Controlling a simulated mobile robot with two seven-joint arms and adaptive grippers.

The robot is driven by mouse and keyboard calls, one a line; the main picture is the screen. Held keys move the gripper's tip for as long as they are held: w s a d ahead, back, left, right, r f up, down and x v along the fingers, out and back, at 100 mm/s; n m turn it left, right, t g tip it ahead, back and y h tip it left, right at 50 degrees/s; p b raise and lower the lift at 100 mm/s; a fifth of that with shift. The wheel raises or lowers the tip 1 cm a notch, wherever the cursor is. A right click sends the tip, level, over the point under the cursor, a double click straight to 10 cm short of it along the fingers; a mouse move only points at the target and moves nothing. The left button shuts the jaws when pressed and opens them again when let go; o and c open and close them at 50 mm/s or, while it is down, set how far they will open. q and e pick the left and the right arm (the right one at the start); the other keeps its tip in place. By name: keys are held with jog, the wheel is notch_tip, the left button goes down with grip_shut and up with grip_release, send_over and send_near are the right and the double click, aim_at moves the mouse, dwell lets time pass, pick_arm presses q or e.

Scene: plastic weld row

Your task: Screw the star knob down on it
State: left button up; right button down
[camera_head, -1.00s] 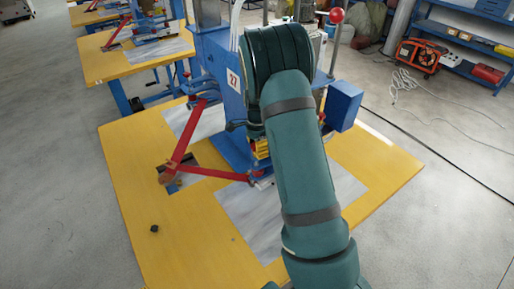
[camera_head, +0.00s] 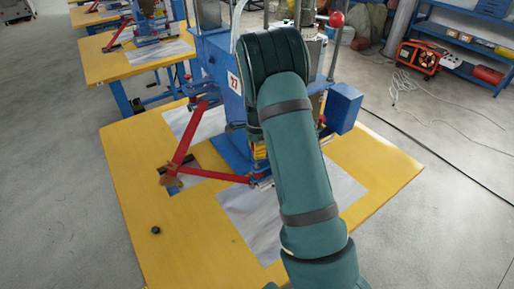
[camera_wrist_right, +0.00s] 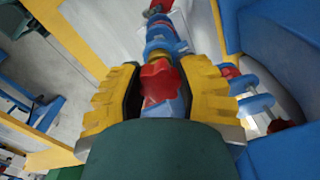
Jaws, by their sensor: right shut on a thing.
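A red lobed piece, which looks like the star knob (camera_wrist_right: 160,82), sits between the yellow fingers of my right gripper (camera_wrist_right: 158,100) in the right wrist view. The gripper is shut on it. Blue and red machine parts lie beyond it in line. In the head view my right gripper (camera_head: 260,155) shows only as a bit of yellow behind my green arm, low at the blue machine (camera_head: 222,80); the knob is hidden there. My left gripper is not in view.
The machine stands on a yellow table (camera_head: 190,250). Red bars (camera_head: 215,174) reach out to its left. A small black knob-like piece (camera_head: 156,230) lies near the table's left edge. A blue box (camera_head: 342,108) sticks out at the right. The front left of the table is mostly clear.

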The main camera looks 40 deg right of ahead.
jog(key=shift+r+m, duration=0.1)
jog(key=shift+m, duration=0.7)
jog(key=m, duration=0.7)
jog(key=shift+m, duration=0.4)
jog(key=m, duration=0.4)
jog(key=shift+m, duration=0.3)
jog(key=m, duration=0.4)
jog(key=shift+d+m, duration=0.1)
jog(key=shift+m, duration=0.2)
jog(key=c, duration=0.7)
grip_release()
jog(key=shift+s, duration=0.1)
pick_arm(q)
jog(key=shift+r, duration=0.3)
